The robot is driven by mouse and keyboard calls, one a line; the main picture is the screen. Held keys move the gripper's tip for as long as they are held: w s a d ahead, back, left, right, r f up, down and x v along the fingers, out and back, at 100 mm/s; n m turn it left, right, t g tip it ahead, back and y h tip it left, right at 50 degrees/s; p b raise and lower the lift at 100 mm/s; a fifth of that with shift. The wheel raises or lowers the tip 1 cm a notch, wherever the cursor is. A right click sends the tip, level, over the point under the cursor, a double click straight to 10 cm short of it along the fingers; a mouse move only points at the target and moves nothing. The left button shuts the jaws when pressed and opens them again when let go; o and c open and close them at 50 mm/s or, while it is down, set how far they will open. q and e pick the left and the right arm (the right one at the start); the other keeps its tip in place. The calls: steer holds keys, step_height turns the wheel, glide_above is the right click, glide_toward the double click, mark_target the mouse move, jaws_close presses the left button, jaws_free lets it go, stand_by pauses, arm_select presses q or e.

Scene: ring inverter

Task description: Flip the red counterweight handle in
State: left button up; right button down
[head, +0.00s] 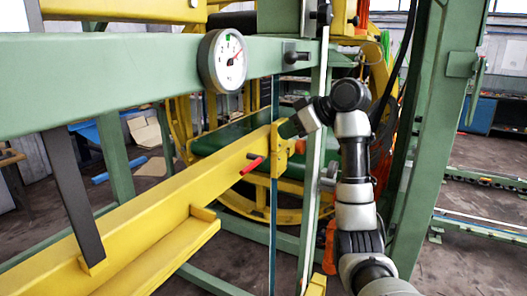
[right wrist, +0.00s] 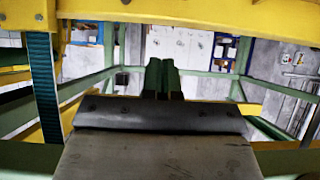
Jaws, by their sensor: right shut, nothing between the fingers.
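The red counterweight handle (head: 252,165) is a short red rod with a dark end at its upper right. It sticks out from the side of the long yellow beam (head: 150,212), near the beam's right end. My right gripper (head: 287,129) is up and to the right of the handle, by the yellow bracket (head: 283,152) at the beam's end, and apart from the handle. Its dark green fingers (right wrist: 162,76) are together and empty in the right wrist view. The handle does not show there. My left gripper is in neither view.
A green frame beam with a round gauge (head: 222,60) runs above the yellow beam. A dark strap (head: 273,235) hangs beside the bracket. A green post (head: 425,130) stands right of my arm. Open floor (head: 475,260) shows at the lower right.

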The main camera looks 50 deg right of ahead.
steer(key=p, duration=0.5)
glide_above(256, 160)
steer(key=s+a, duration=0.3)
steer(key=s, duration=0.1)
step_height(256, 160, down, 5)
steer(key=shift+w+f+p, duration=0.2)
steer(key=shift+f, duration=0.55)
steer(key=shift+w+f+p, duration=0.2)
steer(key=shift+f+p, duration=0.05)
steer(key=shift+f, duration=0.45)
steer(key=shift+w+f+p, duration=0.2)
steer(key=shift+f, duration=0.55)
